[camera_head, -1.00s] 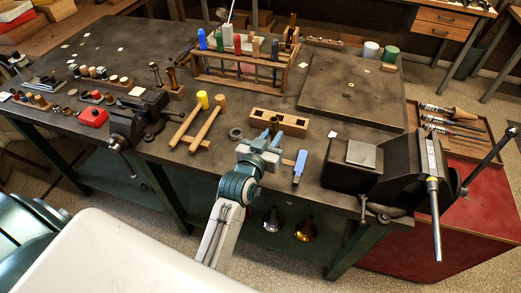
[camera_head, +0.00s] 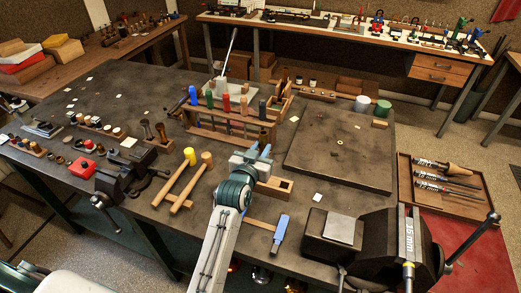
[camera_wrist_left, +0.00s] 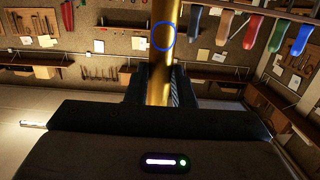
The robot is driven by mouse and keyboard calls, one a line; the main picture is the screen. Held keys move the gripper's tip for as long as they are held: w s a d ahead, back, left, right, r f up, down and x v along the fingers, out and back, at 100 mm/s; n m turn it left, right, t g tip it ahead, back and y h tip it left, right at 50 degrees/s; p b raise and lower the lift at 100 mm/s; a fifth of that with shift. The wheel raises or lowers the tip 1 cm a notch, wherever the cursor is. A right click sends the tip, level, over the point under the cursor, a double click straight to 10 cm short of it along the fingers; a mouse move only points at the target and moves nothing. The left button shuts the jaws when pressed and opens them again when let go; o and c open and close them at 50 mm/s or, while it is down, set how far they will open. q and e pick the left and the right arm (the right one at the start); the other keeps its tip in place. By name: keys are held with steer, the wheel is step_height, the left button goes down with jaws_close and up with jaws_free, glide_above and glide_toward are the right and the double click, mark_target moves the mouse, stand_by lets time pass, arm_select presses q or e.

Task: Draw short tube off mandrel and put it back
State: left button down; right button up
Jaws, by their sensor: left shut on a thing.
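My left gripper (camera_head: 262,152) is shut on a brass tube (camera_wrist_left: 161,60), which stands upright between the fingers in the left wrist view. A thin blue ring outline (camera_wrist_left: 163,37) shows around the tube there. In the head view the gripper is above the bench, near a slotted wooden block (camera_head: 275,188), and the tube is hard to make out. The rod's near end is cut off by the frame. My right gripper is not in view.
A wooden rack (camera_head: 230,128) with coloured handles stands just behind the gripper. A flat dark plate (camera_head: 340,150) leaves open space at the right. A smaller vise (camera_head: 122,178) stands left.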

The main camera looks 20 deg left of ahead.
arm_select(q)
steer(key=shift+w, duration=0.1)
steer(key=shift+f+b, duration=1.65)
steer(key=shift+f, duration=1.3)
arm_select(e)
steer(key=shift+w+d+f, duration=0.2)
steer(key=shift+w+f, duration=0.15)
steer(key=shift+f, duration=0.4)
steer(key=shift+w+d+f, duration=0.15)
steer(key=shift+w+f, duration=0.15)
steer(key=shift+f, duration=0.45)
arm_select(q)
steer(key=shift+p, duration=0.7)
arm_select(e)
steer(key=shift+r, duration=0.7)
arm_select(q)
steer(key=shift+f+b, duration=1.65)
steer(key=shift+f, duration=0.9)
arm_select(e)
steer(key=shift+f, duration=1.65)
arm_select(q)
steer(key=c, duration=1.2)
jaws_free()
steer(key=shift+o, duration=0.2)
